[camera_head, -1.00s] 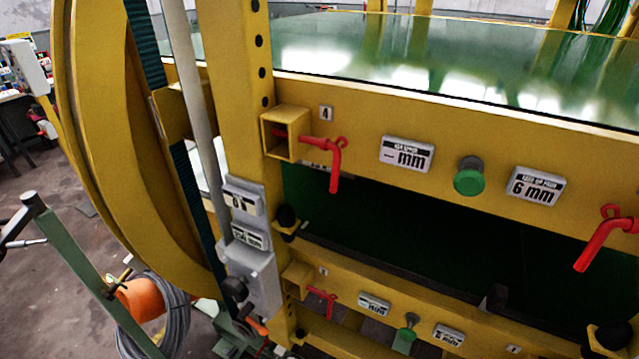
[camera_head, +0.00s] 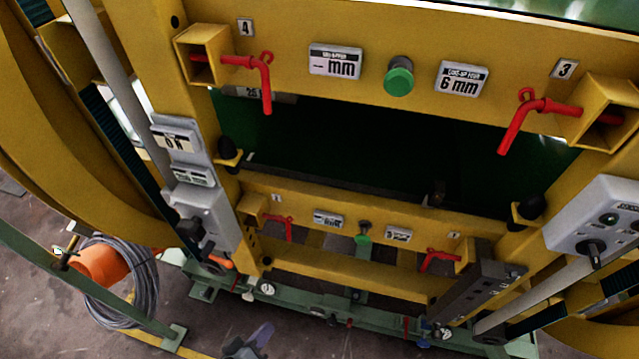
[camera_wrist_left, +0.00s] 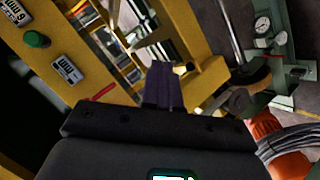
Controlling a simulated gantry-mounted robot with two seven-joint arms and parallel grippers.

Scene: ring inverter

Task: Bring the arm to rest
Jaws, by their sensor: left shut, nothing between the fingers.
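My left gripper (camera_head: 262,332) shows small at the bottom edge of the head view, low over the floor, in front of the machine's green base. In the left wrist view, its dark fingers (camera_wrist_left: 163,72) lie together, shut with nothing between them. Most of my left arm is out of the head view. The fingers look apart from the yellow frame and from the green base. My right gripper is not in view.
The yellow ring inverter frame (camera_head: 330,262) carries red handles (camera_head: 265,80), green knobs (camera_head: 398,80) and a grey switch box (camera_head: 200,215). A grey control box (camera_head: 600,220) is at right. An orange reel with coiled cable (camera_head: 120,285) is at lower left. Bare floor shows at the bottom.

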